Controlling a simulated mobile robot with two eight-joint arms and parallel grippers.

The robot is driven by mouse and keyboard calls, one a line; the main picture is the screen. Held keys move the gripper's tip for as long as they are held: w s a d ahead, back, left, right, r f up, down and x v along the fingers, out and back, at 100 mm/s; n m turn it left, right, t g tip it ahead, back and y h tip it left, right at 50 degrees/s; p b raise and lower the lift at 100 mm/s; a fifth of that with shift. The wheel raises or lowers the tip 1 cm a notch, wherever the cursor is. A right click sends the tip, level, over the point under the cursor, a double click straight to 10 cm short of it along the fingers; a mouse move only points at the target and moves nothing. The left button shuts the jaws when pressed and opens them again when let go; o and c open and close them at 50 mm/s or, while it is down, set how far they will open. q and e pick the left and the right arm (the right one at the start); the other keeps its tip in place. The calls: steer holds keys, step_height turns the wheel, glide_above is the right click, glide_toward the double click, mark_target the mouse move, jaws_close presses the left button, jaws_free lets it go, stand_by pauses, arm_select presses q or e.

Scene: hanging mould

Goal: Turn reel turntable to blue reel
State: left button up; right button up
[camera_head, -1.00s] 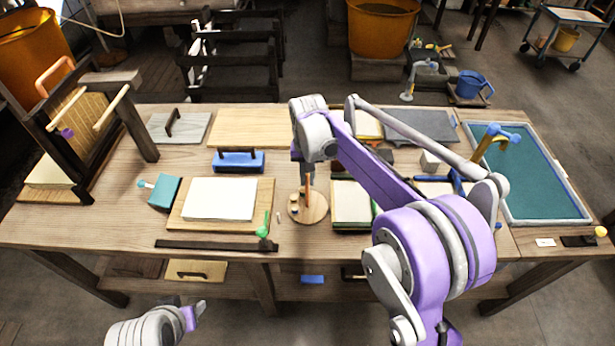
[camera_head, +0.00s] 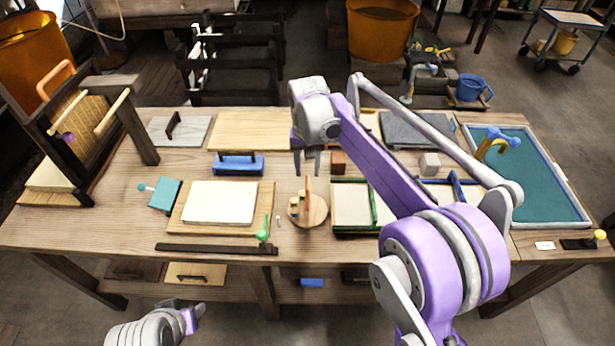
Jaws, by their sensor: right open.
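The reel turntable (camera_head: 319,214) is a round wooden disc on the bench. An upright orange piece (camera_head: 308,190) and small tan and dark pieces stand on it. I cannot pick out a blue reel at this size. My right gripper (camera_head: 307,172) is open and empty, its two fingers pointing down just behind and above the disc, apart from it as far as I can tell. My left gripper (camera_head: 193,312) is low at the bottom left, in front of the bench; its fingers are too unclear to read.
A board with a white sheet (camera_head: 220,202) and a green-knobbed dark bar (camera_head: 215,248) lie left of the turntable. A green-edged frame (camera_head: 352,205) sits close on its right. My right arm covers part of the bench's right side.

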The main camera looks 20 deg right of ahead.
steer(key=shift+r, duration=2.75)
steer(key=s+d+f+n+t, duration=0.1)
steer(key=s+f, duration=0.2)
steer(key=s, duration=0.6)
steer(key=s+d+f+n+t, duration=0.1)
steer(key=s+f+t, duration=0.1)
steer(key=s, duration=0.7)
steer(key=s+f+n+t, duration=0.1)
steer(key=s+f+t, duration=0.1)
steer(key=s+f, duration=0.3)
steer(key=s, duration=0.4)
steer(key=shift+d, duration=0.4)
